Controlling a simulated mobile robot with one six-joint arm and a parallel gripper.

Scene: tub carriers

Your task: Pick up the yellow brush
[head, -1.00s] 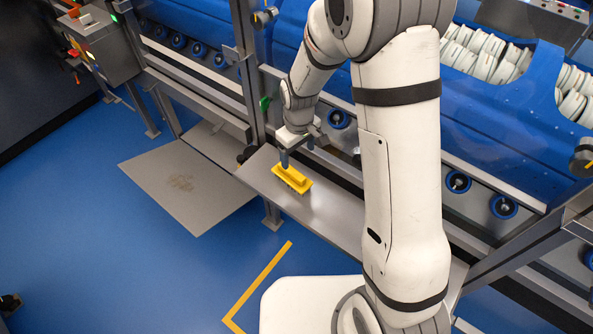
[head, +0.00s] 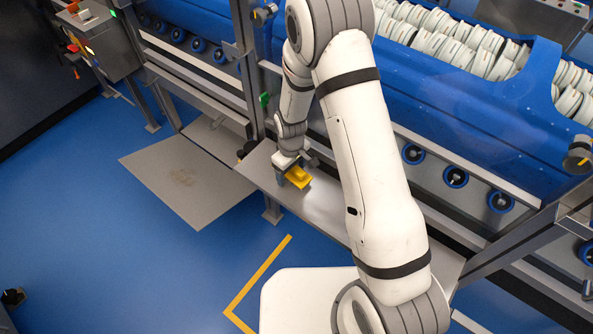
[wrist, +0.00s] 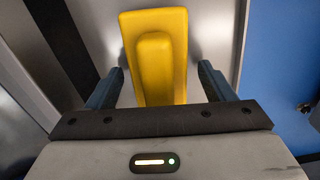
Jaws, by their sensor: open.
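The yellow brush (head: 299,177) lies on a grey metal shelf (head: 322,208) in the head view, partly hidden by my gripper (head: 288,174). In the wrist view the brush (wrist: 155,58) shows its yellow block with a raised grip along the middle. My gripper (wrist: 160,90) is open there, with one blue-grey finger on each side of the brush's near end. Gaps show between the fingers and the brush. The brush's underside is hidden.
A steel post (head: 247,70) and a blue machine (head: 470,90) with white tubs stand behind the shelf. A control box (head: 98,45) stands at the far left. Blue floor (head: 90,220) lies open in front, with a grey plate (head: 185,175) at left.

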